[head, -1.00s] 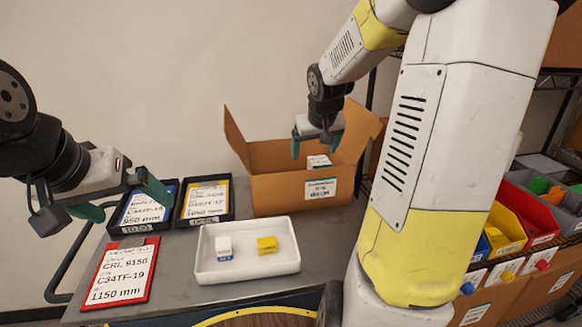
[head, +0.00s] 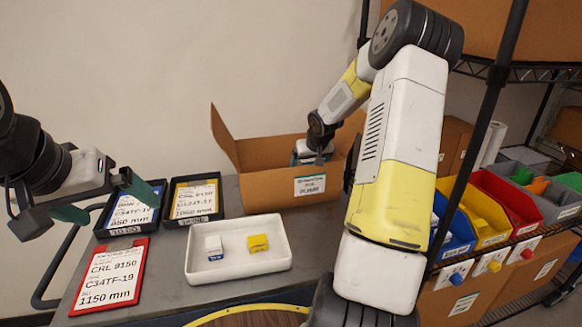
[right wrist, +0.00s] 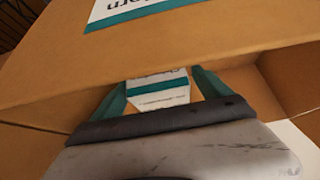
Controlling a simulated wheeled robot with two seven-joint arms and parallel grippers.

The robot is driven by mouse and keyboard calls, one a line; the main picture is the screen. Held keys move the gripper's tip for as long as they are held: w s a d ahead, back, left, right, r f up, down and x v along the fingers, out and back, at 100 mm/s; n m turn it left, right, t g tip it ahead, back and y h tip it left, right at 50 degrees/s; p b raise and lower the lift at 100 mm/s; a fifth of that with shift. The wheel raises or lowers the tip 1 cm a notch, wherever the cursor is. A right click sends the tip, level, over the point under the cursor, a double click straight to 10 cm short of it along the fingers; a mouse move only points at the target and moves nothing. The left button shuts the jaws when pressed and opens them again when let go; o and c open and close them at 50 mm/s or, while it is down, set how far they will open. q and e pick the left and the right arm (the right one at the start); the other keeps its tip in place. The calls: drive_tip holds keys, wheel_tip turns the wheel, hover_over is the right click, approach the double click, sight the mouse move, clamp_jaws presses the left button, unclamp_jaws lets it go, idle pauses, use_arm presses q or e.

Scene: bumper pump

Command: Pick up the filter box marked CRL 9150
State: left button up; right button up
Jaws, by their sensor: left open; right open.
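A small white box with teal bands (right wrist: 160,92) is inside the open cardboard carton (head: 260,184). Its print is too small to read, so I cannot confirm a CRL 9150 mark on it. My right gripper (right wrist: 161,88) is open and down in the carton, with its teal fingers on either side of that box. In the head view the right gripper (head: 312,153) partly hides the carton's inside. My left gripper (head: 104,202) is open and empty at the left, above the table. A red-framed card (head: 112,275) on the table reads CRL 9150, C34TF-19, 1150 mm.
Coloured bins (head: 503,204) fill a wire shelf at the right. The carton's walls and flaps surround my right gripper.

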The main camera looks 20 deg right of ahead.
drive_tip(key=shift+w+f, duration=0.15)
drive_tip(key=shift+f, duration=0.05)
clamp_jaws()
idle(0.3)
drive_tip(key=shift+r, duration=0.15)
